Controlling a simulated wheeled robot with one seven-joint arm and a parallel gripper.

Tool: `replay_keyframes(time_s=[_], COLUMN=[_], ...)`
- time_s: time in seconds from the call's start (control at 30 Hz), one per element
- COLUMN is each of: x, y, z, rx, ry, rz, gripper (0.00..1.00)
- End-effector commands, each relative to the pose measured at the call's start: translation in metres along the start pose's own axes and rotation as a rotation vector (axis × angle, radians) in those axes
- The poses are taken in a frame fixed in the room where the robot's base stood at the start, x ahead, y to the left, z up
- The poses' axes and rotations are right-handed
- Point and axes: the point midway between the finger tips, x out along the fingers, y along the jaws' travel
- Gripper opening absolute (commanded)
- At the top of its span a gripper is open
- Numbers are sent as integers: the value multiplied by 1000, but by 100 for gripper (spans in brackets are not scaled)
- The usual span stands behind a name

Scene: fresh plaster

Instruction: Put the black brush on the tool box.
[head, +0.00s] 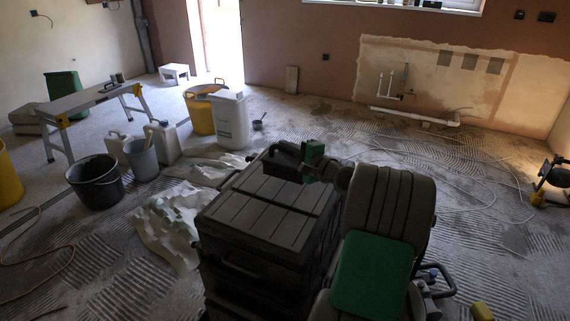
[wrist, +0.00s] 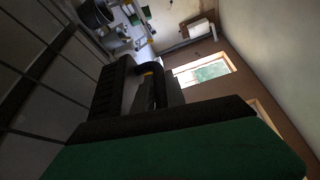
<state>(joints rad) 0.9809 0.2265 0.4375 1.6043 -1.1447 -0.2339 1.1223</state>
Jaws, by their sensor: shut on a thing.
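The tool box (head: 262,222) is a large dark stacked box with a grooved lid, in the middle of the head view. Its lid (wrist: 28,95) also shows along the left of the wrist view. The black brush (head: 284,160) is at the far end of the lid, over or on it; I cannot tell whether it touches. In the wrist view the brush (wrist: 104,92) shows a dark block and a curved handle beside the lid. My gripper (head: 308,165) is shut on the brush, its fingertips partly hidden. Its dark and green body fills the lower wrist view.
Crumpled pale sheeting (head: 165,222) lies left of the tool box. A trestle bench (head: 88,98) is at the left. Cables lie on the floor at right.

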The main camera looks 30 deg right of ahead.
Motion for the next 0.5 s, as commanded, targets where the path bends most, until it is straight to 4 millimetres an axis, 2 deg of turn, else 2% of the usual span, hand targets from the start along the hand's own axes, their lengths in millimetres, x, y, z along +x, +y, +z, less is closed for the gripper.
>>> replay_keyframes(time_s=[0.13,0.2,0.27,0.5], x=[13,13,14,14], y=[15,31,39,38], z=[-5,-8,-9,-9], rx=[0,3,0,-2], ry=[-4,-2,-2,-3], rz=[0,0,-1,-1], gripper=[0,0,0,0])
